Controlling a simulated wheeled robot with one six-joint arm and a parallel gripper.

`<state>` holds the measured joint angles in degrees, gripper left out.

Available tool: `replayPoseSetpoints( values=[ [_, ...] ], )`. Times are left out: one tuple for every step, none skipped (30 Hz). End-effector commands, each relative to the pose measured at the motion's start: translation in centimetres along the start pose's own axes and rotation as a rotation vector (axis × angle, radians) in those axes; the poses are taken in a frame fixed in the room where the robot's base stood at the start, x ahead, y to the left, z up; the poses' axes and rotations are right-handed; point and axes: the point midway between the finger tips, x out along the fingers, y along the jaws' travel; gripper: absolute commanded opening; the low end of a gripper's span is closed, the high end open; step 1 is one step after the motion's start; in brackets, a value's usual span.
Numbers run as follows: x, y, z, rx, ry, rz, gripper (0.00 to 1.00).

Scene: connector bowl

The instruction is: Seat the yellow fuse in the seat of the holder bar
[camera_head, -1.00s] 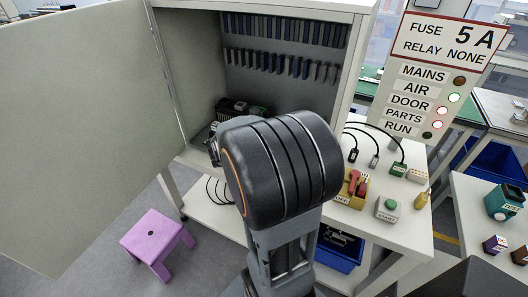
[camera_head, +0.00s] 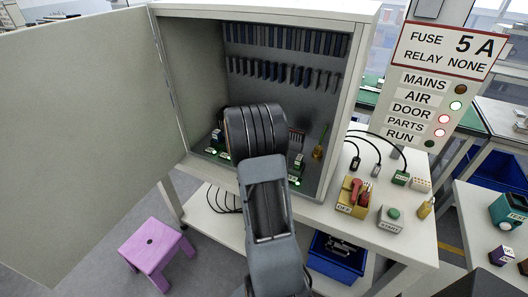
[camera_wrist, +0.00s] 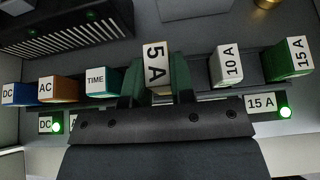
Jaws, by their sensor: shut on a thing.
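The yellow fuse (camera_wrist: 154,62), with a large white 5 A label, stands between the fingers of my gripper (camera_wrist: 157,78) in the wrist view. The gripper is shut on it. The fuse is in line with a row of labelled blocks along the dark holder bar (camera_wrist: 252,72). The fuse's lower end and the seat are hidden behind my gripper, so I cannot tell how deep it sits. In the head view my arm reaches into the open cabinet and hides the fuse.
A white 10 A fuse (camera_wrist: 228,65) and a green 15 A fuse (camera_wrist: 289,60) stand to the right. Teal TIME (camera_wrist: 101,80), orange AC (camera_wrist: 60,88) and blue DC (camera_wrist: 20,93) blocks stand to the left. The cabinet door (camera_head: 80,130) is open.

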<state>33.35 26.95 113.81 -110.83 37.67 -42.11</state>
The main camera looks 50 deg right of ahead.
Motion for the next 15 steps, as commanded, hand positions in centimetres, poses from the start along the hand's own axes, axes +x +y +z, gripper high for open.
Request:
replayPoseSetpoints(
  values=[
    [0.6,0.1,-0.4,-0.002,0.002,-0.002,0.0],
    [0.8,0.1,-0.8,-0.003,0.003,-0.002,0.0],
    [1.1,0.0,-1.4,-0.004,0.003,-0.003,0.0],
    [1.3,0.1,-1.7,-0.003,0.002,-0.002,0.0],
    [1.4,0.1,-2.0,-0.003,0.002,-0.002,0.0],
    [1.6,0.1,-2.4,-0.002,0.002,-0.002,0.0],
    [1.7,0.1,-2.6,-0.002,0.002,-0.002,0.0],
    [1.8,0.1,-2.7,-0.002,0.001,-0.001,0.0],
    [1.9,0.1,-2.8,-0.002,0.001,0.0,0.0],
    [1.9,0.1,-2.9,-0.001,0.0,0.0,0.0],
    [1.9,0.1,-2.9,-0.001,0.0,0.0,0.0],
    [1.9,0.1,-2.9,0.0,0.0,0.0,0.0],
    [1.9,0.1,-2.9,0.0,0.0,0.0,0.0],
    [1.9,0.1,-2.9,0.0,0.0,0.0,0.0],
    [1.9,0.1,-2.9,0.0,0.0,0.0,0.0]
  ],
)
